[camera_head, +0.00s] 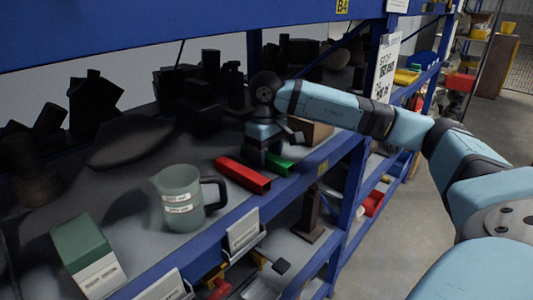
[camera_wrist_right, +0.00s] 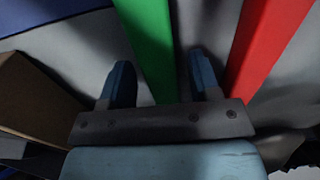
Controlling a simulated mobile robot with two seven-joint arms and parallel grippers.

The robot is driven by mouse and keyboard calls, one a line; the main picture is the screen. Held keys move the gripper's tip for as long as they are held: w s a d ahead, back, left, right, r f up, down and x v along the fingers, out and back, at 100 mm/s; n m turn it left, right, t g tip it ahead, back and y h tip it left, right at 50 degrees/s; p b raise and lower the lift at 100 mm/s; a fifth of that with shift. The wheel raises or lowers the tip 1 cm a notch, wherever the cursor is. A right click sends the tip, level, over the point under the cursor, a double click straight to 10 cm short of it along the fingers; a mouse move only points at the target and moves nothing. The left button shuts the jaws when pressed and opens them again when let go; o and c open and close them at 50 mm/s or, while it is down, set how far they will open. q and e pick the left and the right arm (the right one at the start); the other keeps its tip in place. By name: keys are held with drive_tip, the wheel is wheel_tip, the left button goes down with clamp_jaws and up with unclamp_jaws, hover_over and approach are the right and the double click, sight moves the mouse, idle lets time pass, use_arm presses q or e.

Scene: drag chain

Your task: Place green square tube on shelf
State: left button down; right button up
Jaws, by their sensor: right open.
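The green square tube (camera_head: 281,166) lies on the shelf (camera_head: 222,219) near its front edge, just behind the red square tube. My right gripper (camera_head: 264,157) points down over the green tube, and its body hides part of the tube. In the right wrist view the green tube (camera_wrist_right: 150,45) runs between the two blue fingers of my right gripper (camera_wrist_right: 159,80). The fingers are apart, with a gap visible on the right side of the tube. My left gripper is not in view.
The red square tube (camera_head: 242,174) lies close beside the green one. A clear measuring jug (camera_head: 178,198) and a green-and-white box (camera_head: 88,256) stand to the left. A brown box (camera_head: 311,132) is behind the gripper. Dark objects fill the back, and a blue beam (camera_head: 180,28) crosses above.

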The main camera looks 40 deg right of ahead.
drive_tip(key=shift+r, duration=0.1)
wheel_tip(320, 180, up, 8)
drive_tip(key=shift+f, duration=0.15)
idle(0.7)
